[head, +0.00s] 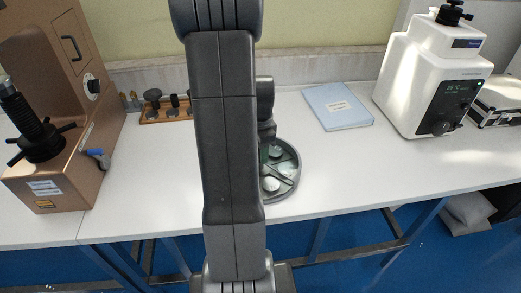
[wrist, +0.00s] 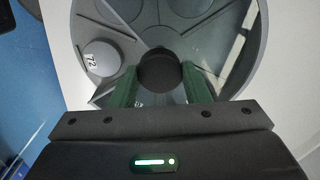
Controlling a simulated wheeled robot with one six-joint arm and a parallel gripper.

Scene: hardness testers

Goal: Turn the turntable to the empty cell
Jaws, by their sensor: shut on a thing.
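The turntable (wrist: 78,15) is a round grey tray with a raised rim and low dividers between its cells. In the head view it stands on the white bench, partly hidden behind my arm, and its rim (head: 297,181) shows at the right. A pale round block marked 72 (wrist: 101,58) lies in a left cell in the wrist view. A dark round knob (wrist: 159,71) stands at the middle of the turntable. My gripper (wrist: 160,84) has its green fingers on either side of the knob, shut on it. The cells under my gripper are hidden.
A brown tester (head: 90,130) stands at the left and a white tester (head: 425,85) at the right. A wooden rack (head: 150,117) holds dark parts at the back. A blue folder (head: 337,106) lies to the right of the turntable. The bench front right is clear.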

